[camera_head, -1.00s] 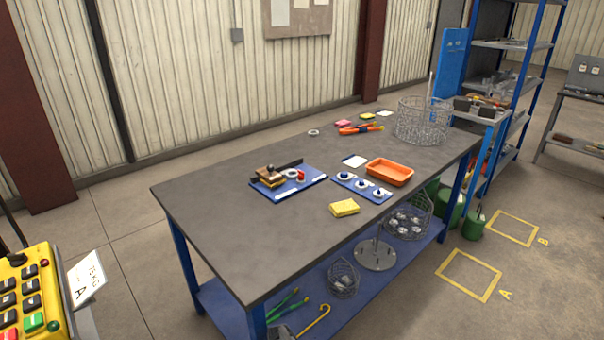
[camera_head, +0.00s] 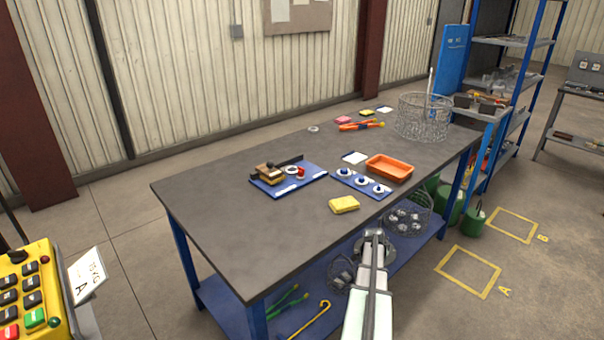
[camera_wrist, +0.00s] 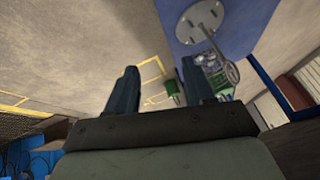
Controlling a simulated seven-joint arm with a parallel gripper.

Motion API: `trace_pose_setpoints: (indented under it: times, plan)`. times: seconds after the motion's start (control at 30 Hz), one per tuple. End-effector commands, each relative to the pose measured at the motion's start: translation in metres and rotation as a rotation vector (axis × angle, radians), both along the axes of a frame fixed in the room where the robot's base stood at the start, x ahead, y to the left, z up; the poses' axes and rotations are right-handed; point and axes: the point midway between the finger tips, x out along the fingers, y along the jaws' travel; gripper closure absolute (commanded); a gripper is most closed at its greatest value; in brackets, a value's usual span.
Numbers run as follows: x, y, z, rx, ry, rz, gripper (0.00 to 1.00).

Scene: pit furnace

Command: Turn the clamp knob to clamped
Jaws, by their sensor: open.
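The blue clamp board (camera_head: 288,179) lies on the grey workbench, left of its middle. On it sit a brown and yellow block-like piece (camera_head: 270,172), a dark bar, a white ring (camera_head: 291,170) and a small red knob (camera_head: 301,172). The knob is too small to read its setting. My gripper (camera_wrist: 158,85) is open and empty in the wrist view, its two dark fingers apart. In the head view my arm rises at the bench's front edge, to the right of and nearer than the clamp board, well apart from it.
A yellow sponge (camera_head: 344,204), a blue board with several round pieces (camera_head: 361,184) and an orange tray (camera_head: 390,168) stand right of the clamp board. A wire basket (camera_head: 422,116) is at the far right. The bench's left part (camera_head: 215,205) is clear.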

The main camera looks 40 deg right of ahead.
Motion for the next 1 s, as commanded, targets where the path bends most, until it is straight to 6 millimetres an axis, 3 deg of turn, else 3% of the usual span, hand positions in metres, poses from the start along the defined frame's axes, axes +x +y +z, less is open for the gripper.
trace_pose_setpoints:
  times: [0.03,0.2,0.4,0.5,0.63,0.77,0.87,1.0]
  plan:
    - [-0.006,-0.029,0.019,-0.017,-0.034,-0.026,0.48]
    - [-0.029,-0.099,0.081,-0.050,-0.142,-0.078,0.48]
    - [-0.059,-0.169,0.162,-0.079,-0.260,-0.087,0.48]
    - [-0.068,-0.192,0.199,-0.092,-0.298,-0.064,0.48]
    - [-0.070,-0.212,0.243,-0.107,-0.324,-0.003,0.48]
    - [-0.055,-0.220,0.280,-0.119,-0.318,0.109,0.48]
    - [-0.026,-0.215,0.306,-0.122,-0.282,0.245,0.48]
    - [0.029,-0.191,0.328,-0.117,-0.200,0.482,0.48]
